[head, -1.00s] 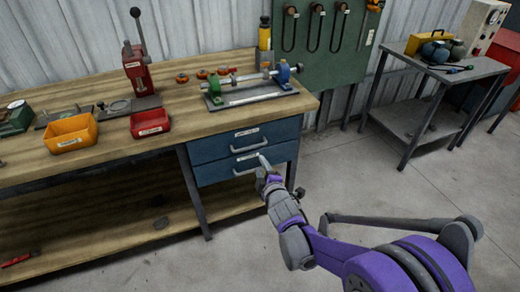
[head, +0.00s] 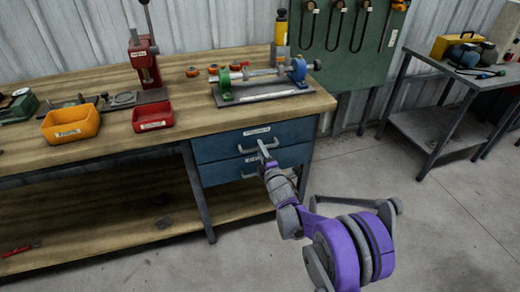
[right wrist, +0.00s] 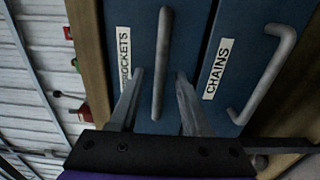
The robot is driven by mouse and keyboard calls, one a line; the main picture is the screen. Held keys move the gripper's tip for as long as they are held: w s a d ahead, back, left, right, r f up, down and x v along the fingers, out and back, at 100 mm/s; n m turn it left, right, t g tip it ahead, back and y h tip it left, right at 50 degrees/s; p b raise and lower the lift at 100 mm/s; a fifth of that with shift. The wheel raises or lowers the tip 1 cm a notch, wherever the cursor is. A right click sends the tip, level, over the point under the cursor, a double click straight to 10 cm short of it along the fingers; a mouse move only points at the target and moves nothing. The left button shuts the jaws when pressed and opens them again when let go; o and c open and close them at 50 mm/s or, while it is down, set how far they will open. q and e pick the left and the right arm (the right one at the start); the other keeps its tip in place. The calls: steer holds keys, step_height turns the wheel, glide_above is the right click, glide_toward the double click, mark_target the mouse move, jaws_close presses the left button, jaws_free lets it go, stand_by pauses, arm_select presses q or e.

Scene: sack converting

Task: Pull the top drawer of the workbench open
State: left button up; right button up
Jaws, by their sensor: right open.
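The workbench's blue top drawer (head: 218,149) is shut, flush above a second blue drawer (head: 218,173). My right gripper (head: 265,147) is in front of the top drawer's handle (head: 247,150). In the right wrist view the picture is turned sideways. There the top drawer's handle (right wrist: 163,60) lies between the two open fingers of my right gripper (right wrist: 158,88), one finger on each side. Whether a finger touches the handle I cannot tell. A partly covered label (right wrist: 125,52) ending in "OCKETS" is beside it. The lower drawer (right wrist: 232,45) has a "CHAINS" label. My left gripper is not in view.
On the bench top (head: 200,122) stand an orange bin (head: 70,124), a red bin (head: 153,118), a red lever press (head: 144,62) and a shaft fixture (head: 262,90). A grey side table (head: 440,140) stands at the right. The floor before the drawers is clear.

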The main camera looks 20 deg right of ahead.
steer(key=shift+w, duration=0.75)
jaws_close()
stand_by(0.9)
